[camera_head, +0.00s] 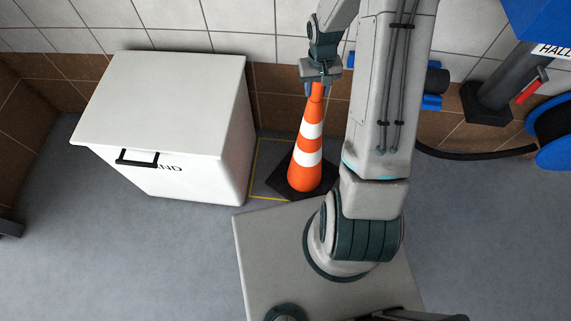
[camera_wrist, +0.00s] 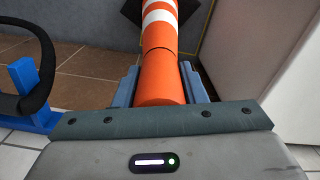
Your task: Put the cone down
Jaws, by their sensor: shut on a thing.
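The orange cone (camera_head: 305,177) with white bands and a dark square base stands near the wall in the head view, between the white box and my arm. It looks nearly upright, and its base overlaps a yellow outlined square (camera_head: 257,160) on the floor. I cannot tell whether the base touches the floor. My gripper (camera_head: 318,80) is shut on the cone's top. In the wrist view the orange top of the cone (camera_wrist: 161,78) lies between the two fingers of my gripper (camera_wrist: 159,85). Part of the square is hidden behind the cone.
A white lidded box (camera_head: 165,125) with a black handle stands close left of the cone. A dark post (camera_head: 495,90) and a blue reel with black hose (camera_head: 553,132) stand at the right. A tiled wall (camera_head: 270,45) is behind. Grey floor lies open at lower left.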

